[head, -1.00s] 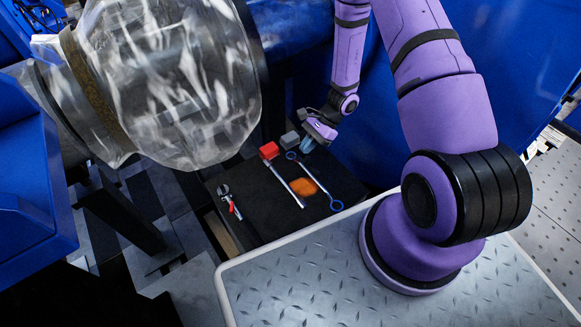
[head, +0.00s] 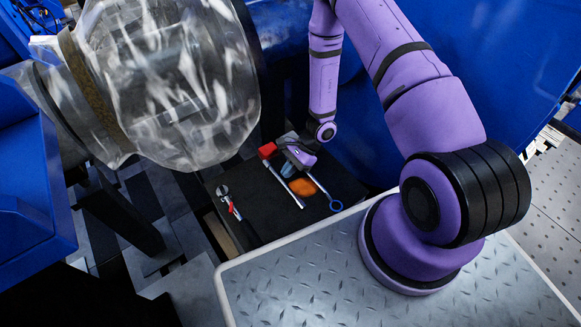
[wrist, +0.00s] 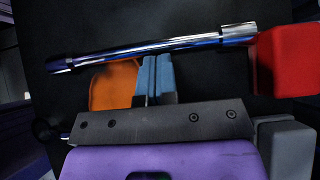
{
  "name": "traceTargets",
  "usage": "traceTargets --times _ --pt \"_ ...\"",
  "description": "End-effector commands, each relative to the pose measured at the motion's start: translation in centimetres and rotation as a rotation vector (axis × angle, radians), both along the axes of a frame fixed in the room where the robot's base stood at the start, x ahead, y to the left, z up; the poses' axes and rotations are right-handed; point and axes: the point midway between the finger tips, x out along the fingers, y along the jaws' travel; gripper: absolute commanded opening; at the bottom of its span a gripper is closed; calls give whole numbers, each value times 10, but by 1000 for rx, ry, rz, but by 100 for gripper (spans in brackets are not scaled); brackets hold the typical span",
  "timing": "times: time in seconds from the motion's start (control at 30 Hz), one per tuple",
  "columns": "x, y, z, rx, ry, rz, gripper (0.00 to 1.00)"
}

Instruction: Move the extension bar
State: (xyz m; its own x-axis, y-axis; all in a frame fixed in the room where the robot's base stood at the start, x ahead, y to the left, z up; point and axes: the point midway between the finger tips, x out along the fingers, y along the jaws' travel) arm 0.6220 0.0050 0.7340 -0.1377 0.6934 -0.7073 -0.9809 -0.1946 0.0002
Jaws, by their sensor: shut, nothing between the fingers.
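The extension bar (head: 284,183) is a chrome rod lying on the black tabletop, its far end by a red block. In the wrist view the bar (wrist: 150,50) crosses the upper middle, with its right end close against the red block (wrist: 285,60). My gripper (head: 288,169) hangs over the table just right of the bar. In the wrist view its blue fingertips (wrist: 155,60) are shut together and empty, pointing at the middle of the bar. I cannot tell whether they touch it.
An orange pad (head: 303,187) and a blue wrench (head: 336,205), partly hidden by my gripper, lie right of the bar. A red-handled tool (head: 229,202) lies at the left. A grey block (wrist: 285,145) is near my gripper. A large clear-covered motor (head: 165,85) stands at the left.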

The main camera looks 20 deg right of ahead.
Motion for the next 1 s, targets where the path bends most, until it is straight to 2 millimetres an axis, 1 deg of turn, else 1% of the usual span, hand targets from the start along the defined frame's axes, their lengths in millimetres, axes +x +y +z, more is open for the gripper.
traceTargets --times 0.17,0.27,0.37,0.47,0.5,0.6,0.7,0.83,1.0 --pt "0 0 0 0 0 0 0" --pt "-1 5 0 1 0 1 0" --pt "-5 22 0 4 1 1 0" --pt "-10 49 0 4 1 4 0" --pt "-13 60 0 4 1 4 0" --pt "-18 85 0 3 2 3 0" --pt "-21 104 0 2 1 4 0" --pt "-24 116 0 0 0 1 0" --pt "-24 117 0 0 0 1 0"
